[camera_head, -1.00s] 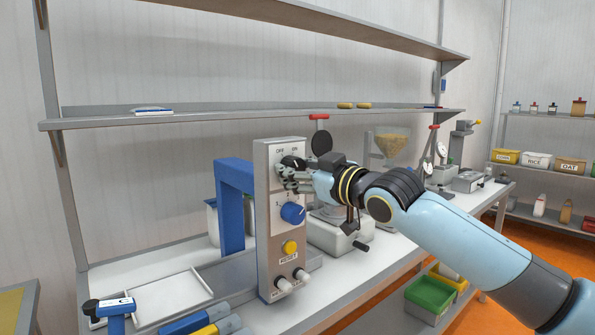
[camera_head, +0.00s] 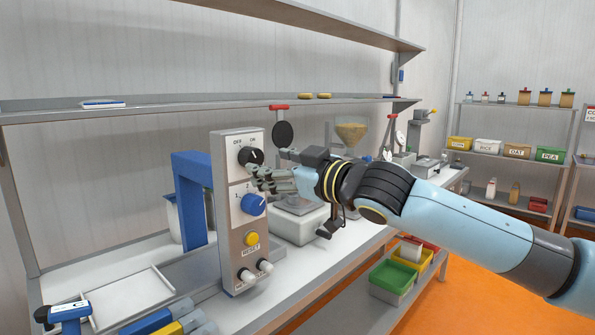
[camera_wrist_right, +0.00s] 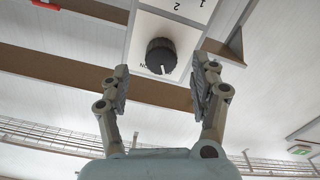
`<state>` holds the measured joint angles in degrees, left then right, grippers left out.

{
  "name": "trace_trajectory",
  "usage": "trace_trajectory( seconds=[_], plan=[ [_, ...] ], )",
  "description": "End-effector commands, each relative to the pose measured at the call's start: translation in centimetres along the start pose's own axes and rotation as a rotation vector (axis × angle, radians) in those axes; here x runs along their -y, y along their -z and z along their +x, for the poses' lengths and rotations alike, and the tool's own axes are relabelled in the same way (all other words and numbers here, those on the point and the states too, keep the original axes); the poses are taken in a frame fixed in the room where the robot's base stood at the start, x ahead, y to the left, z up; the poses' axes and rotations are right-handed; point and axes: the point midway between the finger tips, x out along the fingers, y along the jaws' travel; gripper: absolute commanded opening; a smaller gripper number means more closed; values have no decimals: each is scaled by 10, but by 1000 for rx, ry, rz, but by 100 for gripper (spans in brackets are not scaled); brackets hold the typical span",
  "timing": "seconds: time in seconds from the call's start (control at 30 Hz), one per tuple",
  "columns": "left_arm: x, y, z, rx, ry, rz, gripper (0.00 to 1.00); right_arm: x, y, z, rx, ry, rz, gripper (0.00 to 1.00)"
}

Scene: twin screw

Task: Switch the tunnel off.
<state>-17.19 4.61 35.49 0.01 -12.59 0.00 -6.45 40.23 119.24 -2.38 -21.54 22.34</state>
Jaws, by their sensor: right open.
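The blue tunnel arch (camera_head: 188,200) stands on the bench behind a grey control panel (camera_head: 226,230). High on the panel is a black knob (camera_head: 250,156) with OFF and ON lettering above it. The knob also shows in the right wrist view (camera_wrist_right: 161,54), upside down, with its white pointer mark near the ON lettering. My right gripper (camera_head: 260,178) is open just in front of and below the knob. In the wrist view its fingertips (camera_wrist_right: 161,70) lie either side of the knob with gaps, holding nothing. My left gripper is out of view.
Below the black knob are a blue dial (camera_head: 253,204), a yellow RESET button (camera_head: 251,239) and two pale knobs. A scale with a white base (camera_head: 300,228) stands right of the panel. A shelf (camera_head: 170,112) runs above the bench.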

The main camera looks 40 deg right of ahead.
Motion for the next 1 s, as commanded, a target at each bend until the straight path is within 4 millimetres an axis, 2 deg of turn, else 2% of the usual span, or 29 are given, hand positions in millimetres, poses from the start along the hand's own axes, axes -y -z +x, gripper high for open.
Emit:
trace_trajectory(
  seconds=[0.2, 0.5, 0.7, 1.0],
  plan=[
    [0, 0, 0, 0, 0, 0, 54, 1, -1, -31, 4, 4, -9, 63],
    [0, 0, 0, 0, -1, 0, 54, 0, -2, -60, 8, 1, -9, 63],
    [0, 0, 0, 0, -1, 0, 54, 1, 0, -67, -1, 4, -1, 63],
    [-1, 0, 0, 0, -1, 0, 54, 1, 1, -68, -4, 2, 3, 63]
  ],
)
